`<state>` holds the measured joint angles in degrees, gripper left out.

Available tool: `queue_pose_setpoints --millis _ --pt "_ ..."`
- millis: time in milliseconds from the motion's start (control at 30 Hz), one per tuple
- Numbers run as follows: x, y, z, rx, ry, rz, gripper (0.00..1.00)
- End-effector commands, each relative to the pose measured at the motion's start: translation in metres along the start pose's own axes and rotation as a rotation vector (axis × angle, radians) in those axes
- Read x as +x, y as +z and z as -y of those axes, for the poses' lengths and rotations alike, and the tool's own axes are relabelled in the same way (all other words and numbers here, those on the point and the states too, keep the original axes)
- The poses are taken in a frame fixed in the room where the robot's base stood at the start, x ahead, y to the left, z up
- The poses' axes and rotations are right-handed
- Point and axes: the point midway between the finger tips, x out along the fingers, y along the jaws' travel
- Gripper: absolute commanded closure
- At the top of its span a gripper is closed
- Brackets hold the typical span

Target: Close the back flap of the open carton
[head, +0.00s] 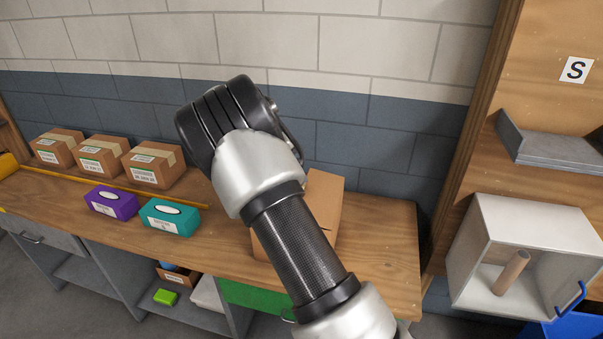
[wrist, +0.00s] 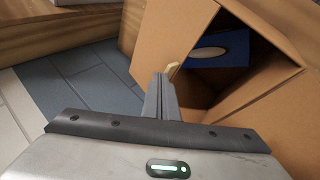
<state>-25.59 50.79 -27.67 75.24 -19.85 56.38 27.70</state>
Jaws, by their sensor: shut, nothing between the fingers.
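The open carton (head: 325,205) is brown cardboard and stands on the wooden bench, largely hidden behind my arm in the head view. In the wrist view the carton (wrist: 290,130) shows its dark opening, with a blue box with a pale oval top (wrist: 215,55) inside. A raised cardboard panel (wrist: 165,30), which looks like the back flap, stands on the side toward the blue-grey wall. My gripper (wrist: 172,70) is shut and empty, its tips by the edge of this panel and the opening. I cannot tell whether they touch it. The head view hides my gripper.
Three closed cartons (head: 145,165) stand at the left of the bench (head: 385,235), with a purple box (head: 110,203) and a teal box (head: 170,217) before them. The block wall (head: 350,140) rises close behind. A white open-fronted box (head: 475,255) is at the right.

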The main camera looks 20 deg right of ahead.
Motion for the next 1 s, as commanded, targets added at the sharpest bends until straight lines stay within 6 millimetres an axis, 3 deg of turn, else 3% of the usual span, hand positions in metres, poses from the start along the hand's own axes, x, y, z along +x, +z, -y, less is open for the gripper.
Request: queue_pose_setpoints --millis 400,1000 --pt "0.019 0.003 0.024 0.000 -0.004 0.000 1.00" --pt "0.026 0.007 0.028 -0.002 -0.003 0.010 1.00"
